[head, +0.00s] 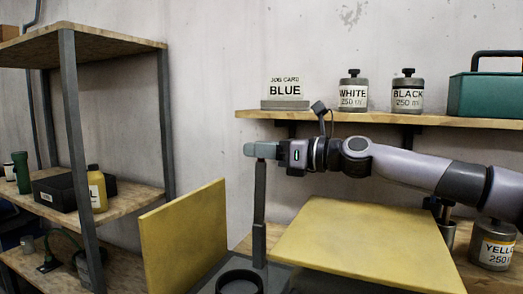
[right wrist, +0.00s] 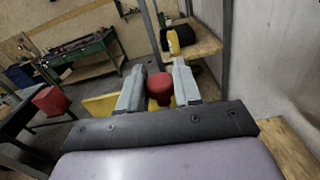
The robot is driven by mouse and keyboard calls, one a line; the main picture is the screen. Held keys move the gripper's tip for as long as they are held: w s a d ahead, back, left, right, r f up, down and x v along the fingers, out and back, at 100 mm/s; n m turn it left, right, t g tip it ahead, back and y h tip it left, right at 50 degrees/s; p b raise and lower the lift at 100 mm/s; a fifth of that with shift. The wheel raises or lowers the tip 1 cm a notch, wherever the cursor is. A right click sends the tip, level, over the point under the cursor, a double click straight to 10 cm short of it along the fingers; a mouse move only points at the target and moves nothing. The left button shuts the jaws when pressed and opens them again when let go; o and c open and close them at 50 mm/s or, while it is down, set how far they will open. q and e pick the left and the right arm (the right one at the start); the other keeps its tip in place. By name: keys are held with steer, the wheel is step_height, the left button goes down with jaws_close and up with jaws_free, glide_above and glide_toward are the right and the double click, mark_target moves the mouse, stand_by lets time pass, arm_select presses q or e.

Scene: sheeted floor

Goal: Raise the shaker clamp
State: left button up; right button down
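The shaker clamp shows in the head view as a grey upright post (head: 260,195) rising from a dark base. A dark ring (head: 240,274) lies at the bottom edge. My right gripper (head: 262,150) is at the top of the post, coming in level from the right. In the right wrist view, a red knob (right wrist: 160,88) sits between the two grey fingers. The fingers appear to touch it on both sides. In the head view the fingers hide the knob. My left gripper is not in view.
A wall shelf (head: 380,119) above my right arm bears a job card reading BLUE (head: 285,91), WHITE (head: 353,92) and BLACK (head: 407,92) cans. A YELLOW can (head: 493,247) stands below. Shelving is at left.

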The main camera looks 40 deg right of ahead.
steer(key=shift+s+a+r+n+p, duration=0.25)
steer(key=shift+s+a+n+p, duration=0.1)
steer(key=shift+a+n+p, duration=0.3)
steer(key=s+a+f+n+p, duration=0.2)
steer(key=s+a+n+p, duration=0.1)
steer(key=a+n+p, duration=0.3)
steer(key=shift+s+a+f+p, duration=0.25)
steer(key=shift+a+f+p, duration=0.05)
steer(key=shift+a+p, duration=0.15)
steer(key=c, duration=0.8)
jaws_free()
steer(key=shift+c, duration=0.2)
